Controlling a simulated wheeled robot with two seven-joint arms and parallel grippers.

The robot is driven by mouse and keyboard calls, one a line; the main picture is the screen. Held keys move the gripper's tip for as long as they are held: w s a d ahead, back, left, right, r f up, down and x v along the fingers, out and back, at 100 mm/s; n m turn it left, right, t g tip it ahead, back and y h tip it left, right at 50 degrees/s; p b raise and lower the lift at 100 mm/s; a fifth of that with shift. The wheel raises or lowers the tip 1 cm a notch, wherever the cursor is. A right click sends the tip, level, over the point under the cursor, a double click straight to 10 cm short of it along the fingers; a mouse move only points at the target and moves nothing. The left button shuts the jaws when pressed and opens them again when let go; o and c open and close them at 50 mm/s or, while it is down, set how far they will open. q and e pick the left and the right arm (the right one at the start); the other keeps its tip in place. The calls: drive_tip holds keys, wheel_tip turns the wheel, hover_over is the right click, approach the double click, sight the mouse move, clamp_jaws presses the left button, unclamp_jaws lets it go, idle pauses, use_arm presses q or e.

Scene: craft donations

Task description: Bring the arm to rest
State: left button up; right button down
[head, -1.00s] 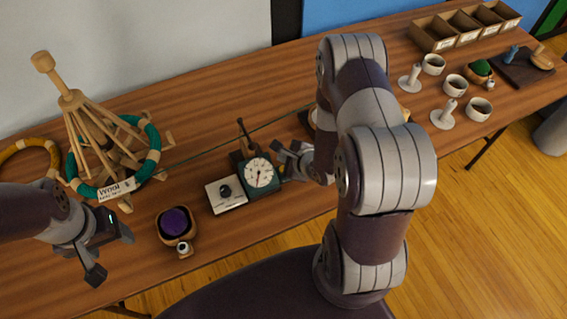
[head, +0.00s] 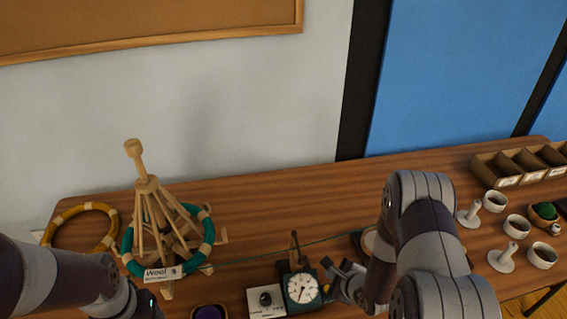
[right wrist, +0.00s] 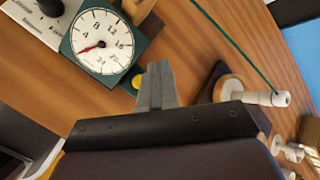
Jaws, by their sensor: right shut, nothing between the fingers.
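My right gripper (head: 345,281) is just right of a dark green yarn counter with a white dial (head: 301,288) in the head view. In the right wrist view its fingers (right wrist: 157,84) are together with nothing between them, close to the counter (right wrist: 101,40), which has a yellow button. My right arm bends over the table at the right. My left arm comes in at the lower left of the head view; its gripper is cut off by the bottom edge.
A wooden swift (head: 146,188) carries a green yarn ring (head: 128,243) and a "Wool" tag (head: 164,273). A yellow ring (head: 58,222) lies left of it. White cups (head: 495,202), spool stands (head: 503,260) and a divided wooden box (head: 484,171) stand right. A green strand crosses the table.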

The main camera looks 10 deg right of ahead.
drive_tip(key=s+d+n+g+h, duration=0.2)
drive_tip(key=s+n+g, duration=0.4)
drive_tip(key=s+n, duration=0.5)
drive_tip(key=a+r+n, duration=0.4)
drive_tip(key=r+n, duration=0.3)
drive_tip(key=r, duration=0.1)
drive_tip(key=a+r+n+g, duration=0.1)
drive_tip(key=a+r+n, duration=0.3)
drive_tip(key=r+n, duration=0.3)
drive_tip(key=shift+r+g, duration=0.3)
drive_tip(key=shift+r, duration=0.35)
